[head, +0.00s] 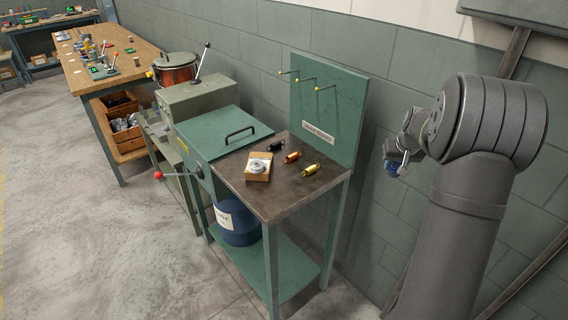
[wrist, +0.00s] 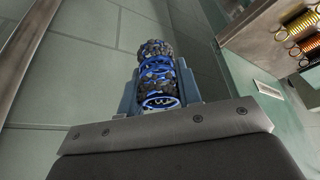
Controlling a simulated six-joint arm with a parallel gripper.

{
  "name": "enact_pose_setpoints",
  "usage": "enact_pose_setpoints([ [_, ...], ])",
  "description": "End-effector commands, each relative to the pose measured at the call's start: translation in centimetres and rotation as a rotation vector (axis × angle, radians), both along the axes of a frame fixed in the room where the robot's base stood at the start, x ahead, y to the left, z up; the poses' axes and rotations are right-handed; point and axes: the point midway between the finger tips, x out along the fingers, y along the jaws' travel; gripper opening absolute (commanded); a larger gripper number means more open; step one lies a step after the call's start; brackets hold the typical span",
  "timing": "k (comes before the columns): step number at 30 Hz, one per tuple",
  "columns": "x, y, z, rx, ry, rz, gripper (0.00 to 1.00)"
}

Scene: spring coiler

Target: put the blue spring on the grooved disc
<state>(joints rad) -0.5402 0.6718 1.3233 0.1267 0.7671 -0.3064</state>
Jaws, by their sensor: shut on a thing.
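The blue spring (wrist: 163,101) is held between the two fingers of my gripper (wrist: 160,86). Dark grey, rough-looking patches cover parts of it in the wrist view. In the head view, my gripper (head: 399,158) is at the right, in front of the wall and well apart from the table, with a small bit of the blue spring (head: 392,168) showing. The grooved disc (head: 257,166) looks like a pale metal round on a small wooden block, near the left of the dark tabletop. The disc does not show in the wrist view.
Black (head: 275,146), red-orange (head: 292,157) and yellow (head: 311,170) springs lie on the dark tabletop (head: 290,200). A green upright panel (head: 330,105) with pegs stands behind them. A green lid with a handle (head: 238,134) adjoins the left. The tabletop's front is clear.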

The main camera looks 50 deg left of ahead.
Motion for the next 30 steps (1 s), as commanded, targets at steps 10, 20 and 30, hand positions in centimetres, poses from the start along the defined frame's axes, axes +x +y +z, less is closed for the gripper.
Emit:
enact_pose_setpoints([
  [10,-10.4,15.8,4.9,0.002,-0.003,0.357,0.08],
  [20,-19.7,24.2,8.2,0.001,0.000,0.589,0.08],
  [30,-23.6,28.1,6.8,-0.002,0.001,0.636,0.08],
])
